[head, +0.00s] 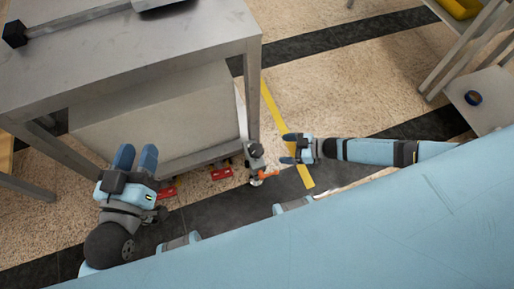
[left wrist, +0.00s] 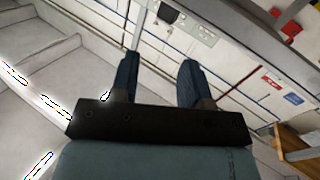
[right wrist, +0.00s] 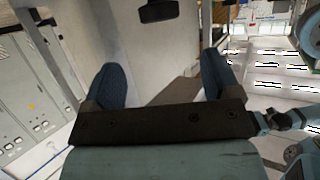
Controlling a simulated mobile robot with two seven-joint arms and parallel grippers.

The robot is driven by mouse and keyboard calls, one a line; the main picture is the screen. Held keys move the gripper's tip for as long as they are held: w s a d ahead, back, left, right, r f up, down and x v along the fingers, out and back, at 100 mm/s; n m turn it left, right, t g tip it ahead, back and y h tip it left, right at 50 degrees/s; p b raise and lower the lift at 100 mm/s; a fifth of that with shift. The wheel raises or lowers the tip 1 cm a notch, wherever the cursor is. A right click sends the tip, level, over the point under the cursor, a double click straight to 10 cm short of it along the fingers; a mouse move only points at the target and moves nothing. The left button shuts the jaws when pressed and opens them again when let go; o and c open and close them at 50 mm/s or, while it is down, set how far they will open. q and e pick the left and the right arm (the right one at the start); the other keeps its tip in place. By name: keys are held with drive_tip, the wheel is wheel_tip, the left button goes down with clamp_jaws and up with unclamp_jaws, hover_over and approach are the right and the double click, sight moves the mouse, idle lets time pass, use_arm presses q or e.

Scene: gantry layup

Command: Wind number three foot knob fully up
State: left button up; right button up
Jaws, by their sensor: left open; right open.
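A small orange knob (head: 268,174) shows low down in the head view, beside a grey foot fitting (head: 255,158) near the leg of a grey metal table. I cannot read any number on it. My right gripper (head: 287,148) is open and empty, just to the right of the foot fitting and apart from it. My left gripper (head: 136,152) is open and empty in front of the table's lower box, well left of the knob. No knob is clear in either wrist view.
The grey table (head: 130,60) and its lower box (head: 160,120) fill the left. Red pieces (head: 221,173) (head: 167,192) lie low along the box's front. A yellow floor strip (head: 285,135) runs past my right gripper. A shelf unit (head: 480,98) stands at right.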

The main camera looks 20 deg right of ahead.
sight(258, 149)
drive_tip(key=b+x, duration=0.1)
drive_tip(key=x, duration=0.5)
drive_tip(key=shift+f+b, duration=0.1)
drive_tip(key=shift+b, duration=0.3)
drive_tip(key=b+x, duration=0.1)
drive_tip(key=x, duration=0.3)
drive_tip(key=shift+a, duration=0.15)
use_arm(q)
drive_tip(key=shift+s+d+r+t+h+b, duration=0.1)
drive_tip(key=shift+d+r+t+h+b, duration=0.3)
drive_tip(key=shift+d+r+h, duration=0.5)
use_arm(e)
drive_tip(key=shift+w+a+f, duration=0.15)
drive_tip(key=shift+w+a, duration=0.25)
drive_tip(key=shift+a, duration=0.2)
use_arm(q)
drive_tip(key=shift+a+r, duration=0.1)
drive_tip(key=shift+a, duration=0.05)
use_arm(e)
drive_tip(key=shift+c, duration=0.3)
drive_tip(key=c, duration=0.9)
